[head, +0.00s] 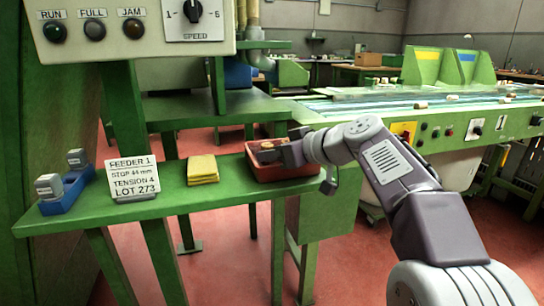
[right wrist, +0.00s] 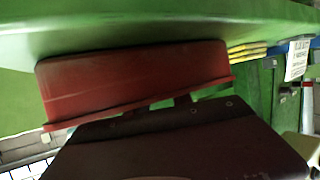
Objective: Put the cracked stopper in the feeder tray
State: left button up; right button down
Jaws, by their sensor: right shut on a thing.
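The red feeder tray (head: 262,174) sits on the green bench at its right end. My right gripper (head: 277,151) reaches in from the right, low over the tray, with its fingers partly hidden. A small tan stopper (head: 266,144) shows at the fingertips, over the tray's inside; the gripper is shut on it. Its crack is too small to tell, and I cannot tell if it touches the tray floor. In the right wrist view the tray's red side wall (right wrist: 130,80) lies beyond my gripper (right wrist: 158,107), and the stopper is hidden. My left gripper is out of view.
Folded yellow cloths (head: 202,169) lie left of the tray. A white sign (head: 133,177) and a blue holder (head: 66,192) with two grey-topped items stand further left. A control panel (head: 130,30) hangs above. A green conveyor machine (head: 450,120) with several corks stands right.

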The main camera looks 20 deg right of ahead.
jog(key=c, duration=1.4)
grip_release()
jog(key=shift+c, duration=0.2)
jog(key=shift+r, duration=0.1)
jog(key=p+v, duration=0.3)
jog(key=v, duration=0.8)
jog(key=shift+d, duration=0.2)
jog(key=shift+s+d+r, duration=0.15)
jog(key=shift+s, duration=0.25)
